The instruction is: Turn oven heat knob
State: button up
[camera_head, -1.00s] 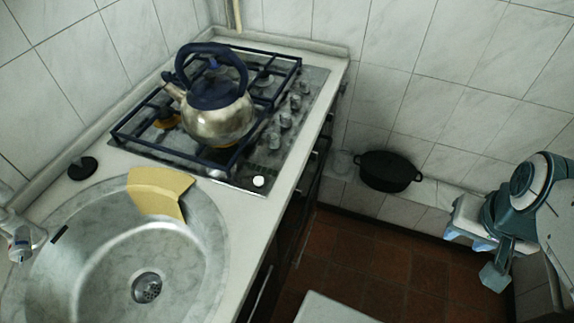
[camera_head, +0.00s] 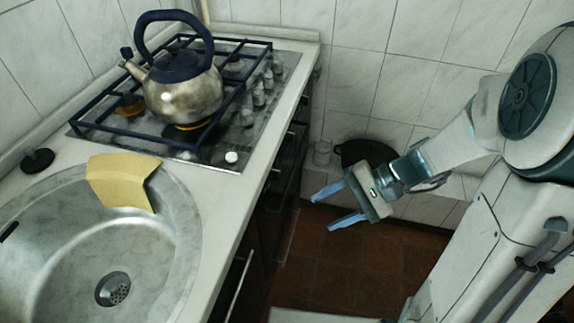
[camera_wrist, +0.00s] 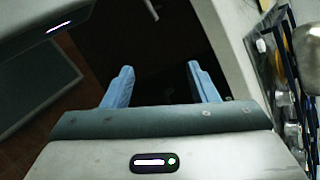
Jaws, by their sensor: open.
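The black oven front (camera_head: 285,172) stands below the stove, seen at a steep angle in the head view. I cannot make out a separate heat knob on it. Several grey knobs (camera_head: 259,94) line the right side of the cooktop (camera_head: 200,150), with a white button (camera_head: 231,157) at the near corner. My gripper (camera_head: 322,211) is open and empty, to the right of the oven front, below counter height, with its blue fingers pointing left. In the wrist view, the open fingers (camera_wrist: 160,68) face a dark area, and the cooktop knobs (camera_wrist: 292,134) show at the right edge.
A metal kettle (camera_head: 184,95) stands on the burner grate (camera_head: 92,125). The sink (camera_head: 60,230) with a yellow cloth-like piece (camera_head: 122,181) is nearer on the counter (camera_head: 222,210). Floor (camera_head: 335,260) is open below.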

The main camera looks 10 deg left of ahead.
jog(key=w+f+m+t+y+b, duration=0.2)
jog(key=w+f+m+y+b, duration=0.1)
jog(key=w+f+y, duration=0.15)
jog(key=m+t+y+b, duration=0.2)
jog(key=m+t+b, duration=0.1)
jog(key=m+t, duration=0.15)
send_near(279, 176)
jog(key=shift+n+t, duration=0.25)
jog(key=shift+t, duration=0.1)
jog(key=x, duration=0.4)
jog(key=b+x, duration=0.1)
jog(key=x, duration=0.4)
jog(key=shift+f, duration=0.25)
jog(key=c, duration=1)
